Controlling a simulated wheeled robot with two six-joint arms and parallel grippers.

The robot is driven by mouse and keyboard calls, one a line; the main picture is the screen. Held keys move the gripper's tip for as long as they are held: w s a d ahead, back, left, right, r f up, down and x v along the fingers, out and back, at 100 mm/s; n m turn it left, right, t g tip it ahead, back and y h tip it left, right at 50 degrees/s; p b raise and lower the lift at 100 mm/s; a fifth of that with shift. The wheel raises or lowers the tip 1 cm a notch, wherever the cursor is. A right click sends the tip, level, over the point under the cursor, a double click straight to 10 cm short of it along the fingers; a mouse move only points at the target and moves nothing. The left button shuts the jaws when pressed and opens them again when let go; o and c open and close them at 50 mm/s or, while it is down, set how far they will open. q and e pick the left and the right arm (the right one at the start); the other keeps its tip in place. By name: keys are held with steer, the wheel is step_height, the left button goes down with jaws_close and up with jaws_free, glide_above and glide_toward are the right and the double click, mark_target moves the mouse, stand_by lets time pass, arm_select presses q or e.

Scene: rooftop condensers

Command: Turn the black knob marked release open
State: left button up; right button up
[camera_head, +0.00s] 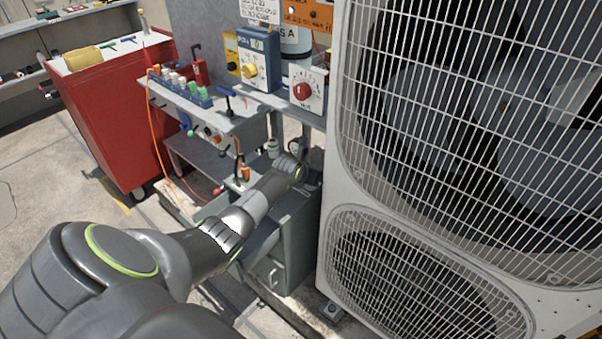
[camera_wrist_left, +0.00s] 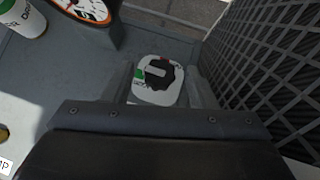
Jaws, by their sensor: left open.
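The black knob (camera_wrist_left: 158,74) sits on a white rounded plate (camera_wrist_left: 152,96) with a green mark and small lettering that I cannot read. In the left wrist view it lies between the two grey fingers of my left gripper (camera_wrist_left: 162,82), which are open and apart from each other. I cannot tell whether they touch it. In the head view my left arm reaches from the lower left to the bench beside the large condenser, with the left gripper (camera_head: 302,160) at its far end. The knob is hidden there. My right gripper is not in view.
The condenser's grille (camera_head: 440,130) stands close on the right of the left gripper. A red knob (camera_head: 302,91) and a blue box with a yellow knob (camera_head: 250,70) are above the bench. A round dial (camera_wrist_left: 90,8) and a white-green container (camera_wrist_left: 22,17) are near the wrist.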

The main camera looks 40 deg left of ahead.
arm_select(q)
steer(key=p+v, duration=0.1)
steer(key=v, duration=1.6)
steer(key=shift+p, duration=0.3)
